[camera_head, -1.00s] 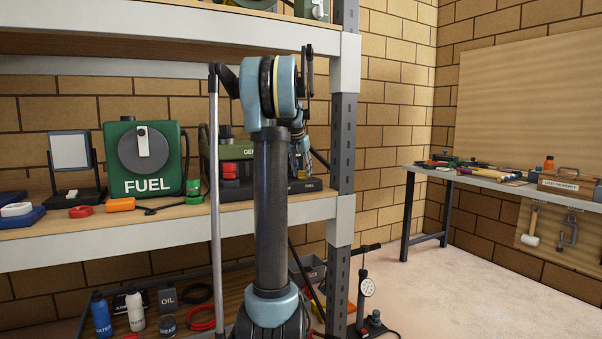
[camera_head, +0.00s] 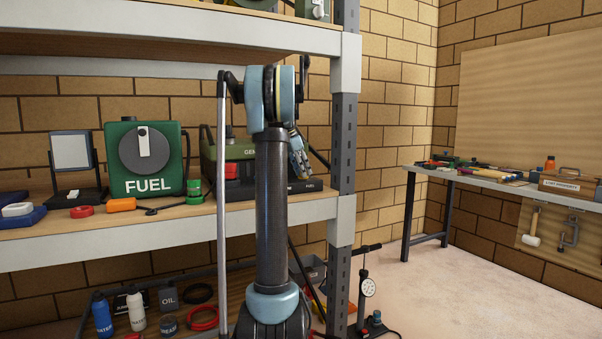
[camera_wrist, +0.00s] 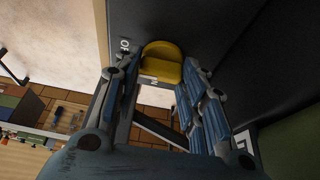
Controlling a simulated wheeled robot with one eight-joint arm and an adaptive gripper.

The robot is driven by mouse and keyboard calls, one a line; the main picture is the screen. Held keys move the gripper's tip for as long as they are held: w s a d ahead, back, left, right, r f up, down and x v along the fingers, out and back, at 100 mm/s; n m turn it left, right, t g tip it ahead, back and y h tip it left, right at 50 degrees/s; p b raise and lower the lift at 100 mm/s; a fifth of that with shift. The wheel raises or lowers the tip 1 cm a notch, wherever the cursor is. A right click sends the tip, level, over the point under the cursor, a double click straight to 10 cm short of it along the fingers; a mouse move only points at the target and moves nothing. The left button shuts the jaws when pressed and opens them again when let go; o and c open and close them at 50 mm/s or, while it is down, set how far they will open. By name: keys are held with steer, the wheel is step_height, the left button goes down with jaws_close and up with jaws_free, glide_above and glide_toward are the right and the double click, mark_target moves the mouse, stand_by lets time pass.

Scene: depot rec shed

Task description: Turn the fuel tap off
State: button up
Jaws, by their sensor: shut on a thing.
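The yellow fuel tap handle (camera_wrist: 163,66) stands out from a dark panel in the wrist view, with small white lettering beside it that looks like ON. My gripper (camera_wrist: 158,72) is shut on the handle, with the fingers on its two sides. In the head view my gripper (camera_head: 299,158) is partly hidden behind my arm, at the right end of the green generator (camera_head: 236,150). The generator's dark base carries a small FUEL label there. The tap itself is hidden in the head view.
A green FUEL can (camera_head: 119,165) with a grey disc stands left of the generator on the shelf (camera_head: 120,232). The shelf post (camera_head: 343,150) is close to the right of my gripper.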

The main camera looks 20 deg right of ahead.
steer(key=shift+w+a, duration=0.15)
steer(key=shift+a, duration=0.05)
stand_by(0.3)
steer(key=o, duration=1.1)
steer(key=shift+c, duration=0.2)
steer(key=v, duration=1.2)
steer(key=shift+f, duration=0.1)
